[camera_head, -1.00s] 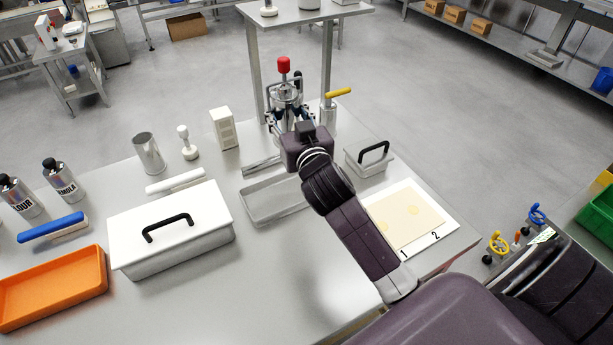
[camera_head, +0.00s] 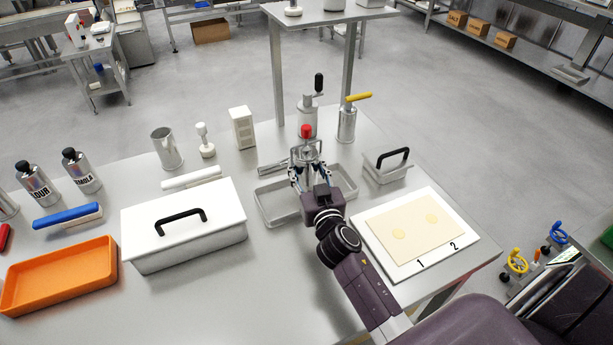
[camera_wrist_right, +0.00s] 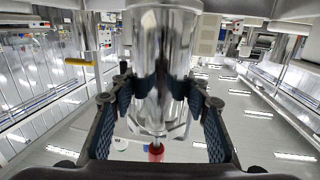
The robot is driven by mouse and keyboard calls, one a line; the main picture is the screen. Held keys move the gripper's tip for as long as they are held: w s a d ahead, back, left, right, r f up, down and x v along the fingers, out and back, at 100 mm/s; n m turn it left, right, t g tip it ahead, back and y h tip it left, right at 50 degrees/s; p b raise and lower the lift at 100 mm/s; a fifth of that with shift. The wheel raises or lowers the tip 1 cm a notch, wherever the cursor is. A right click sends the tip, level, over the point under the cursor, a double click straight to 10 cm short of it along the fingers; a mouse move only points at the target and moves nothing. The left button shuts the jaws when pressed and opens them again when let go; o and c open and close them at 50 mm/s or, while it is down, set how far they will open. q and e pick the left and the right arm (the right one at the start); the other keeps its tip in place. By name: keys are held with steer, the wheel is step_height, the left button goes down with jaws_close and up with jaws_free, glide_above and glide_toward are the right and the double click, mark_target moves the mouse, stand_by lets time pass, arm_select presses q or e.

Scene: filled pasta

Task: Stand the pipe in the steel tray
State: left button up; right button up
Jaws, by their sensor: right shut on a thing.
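The pipe, a steel cylinder with a red knob on top (camera_head: 306,131), is held upright in my right gripper (camera_head: 309,165). The gripper is shut around its body. In the right wrist view the shiny pipe (camera_wrist_right: 160,60) fills the middle, between dark finger pads, with its red knob at the bottom of the picture. The shallow steel tray (camera_head: 268,222) lies under and around the gripper in the head view. The pipe is over the tray's back right part. Its lower end is hidden by the gripper, so I cannot tell if it touches the tray. My left gripper is out of view.
Behind the tray stand a black-handled canister (camera_head: 307,118) and a yellow-handled canister (camera_head: 347,125). A small lidded steel box (camera_head: 386,170) and a board with a dough sheet (camera_head: 400,235) are at right. A white lidded box (camera_head: 190,250) is left. Bare table lies in front.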

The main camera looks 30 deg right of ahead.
step_height(320, 180, down, 2)
steer(key=shift+f+b, duration=0.2)
steer(key=shift+b, duration=0.15)
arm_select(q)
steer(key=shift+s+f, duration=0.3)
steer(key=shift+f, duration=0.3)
arm_select(e)
steer(key=shift+f, duration=0.25)
steer(key=o, duration=1.5)
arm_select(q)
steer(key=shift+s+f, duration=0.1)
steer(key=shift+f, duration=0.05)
arm_select(e)
steer(key=shift+o, duration=0.2)
steer(key=shift+r, duration=0.1)
